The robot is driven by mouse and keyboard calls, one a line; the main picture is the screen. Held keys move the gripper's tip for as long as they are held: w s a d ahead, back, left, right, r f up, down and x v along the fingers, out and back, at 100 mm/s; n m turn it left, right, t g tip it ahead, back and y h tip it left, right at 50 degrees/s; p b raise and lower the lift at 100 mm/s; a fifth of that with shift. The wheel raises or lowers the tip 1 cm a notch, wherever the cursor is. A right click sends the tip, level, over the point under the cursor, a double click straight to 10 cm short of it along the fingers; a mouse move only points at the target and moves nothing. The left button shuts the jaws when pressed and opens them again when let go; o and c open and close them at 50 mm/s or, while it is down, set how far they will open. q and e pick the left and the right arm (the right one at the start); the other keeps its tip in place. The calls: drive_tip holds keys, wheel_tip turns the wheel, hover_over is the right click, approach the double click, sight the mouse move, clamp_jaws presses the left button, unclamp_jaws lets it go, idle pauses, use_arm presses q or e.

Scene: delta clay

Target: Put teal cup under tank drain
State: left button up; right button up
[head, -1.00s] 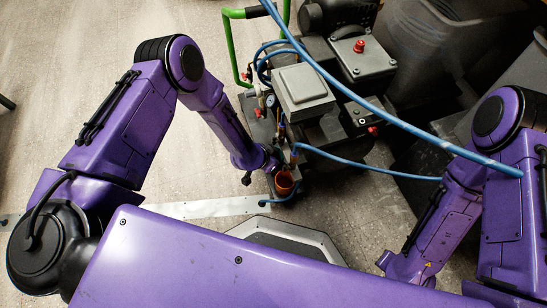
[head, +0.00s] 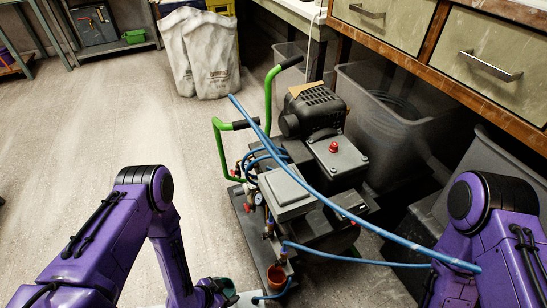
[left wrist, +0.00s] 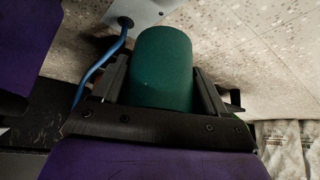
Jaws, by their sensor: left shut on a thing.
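The teal cup (left wrist: 163,68) fills the middle of the left wrist view, between the two fingers of my left gripper (left wrist: 165,88), which is shut on it. In the head view, the teal cup (head: 228,287) shows only in part at the bottom edge, beside my left gripper (head: 216,290). Both are left of and nearer than the tank machine (head: 290,195). An orange-brown cup (head: 276,277) stands at the machine's near end, below a small brass fitting (head: 268,232). I cannot tell which fitting is the drain. My right gripper is out of view.
A blue hose (head: 355,258) runs from the machine's near end to the right. Another blue hose (head: 330,200) crosses above the machine. Green handles (head: 222,150) rise at its far left. Grey bins (head: 385,125) stand at right. The floor (head: 120,120) at left is clear.

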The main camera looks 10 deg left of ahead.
use_arm(q)
drive_tip(key=shift+w+a+m, duration=0.15)
drive_tip(key=shift+a+m, duration=0.05)
drive_tip(key=shift+m, duration=0.1)
drive_tip(key=shift+s+a+f, duration=0.1)
drive_tip(key=shift+s+a, duration=0.15)
drive_tip(key=shift+a, duration=0.3)
drive_tip(key=shift+s+a+f, duration=0.1)
drive_tip(key=shift+s+a, duration=0.15)
drive_tip(key=shift+a, duration=0.25)
drive_tip(key=w+d+r+n+y+p, duration=0.1)
drive_tip(key=w+r+p, duration=0.5)
drive_tip(key=r, duration=1.7)
drive_tip(key=w+d+r+n+y+p, duration=0.1)
drive_tip(key=w+r+n+p, duration=0.3)
drive_tip(key=r+p, duration=1.2)
drive_tip(key=w+d+r+n+t+y+p, duration=0.1)
drive_tip(key=w+r+p, duration=0.6)
drive_tip(key=r, duration=2.4)
drive_tip(key=d+n+p, duration=0.1)
drive_tip(key=p, duration=0.3)
drive_tip(key=shift+w+y, duration=0.3)
drive_tip(key=shift+w, duration=0.05)
drive_tip(key=shift+a, duration=0.1)
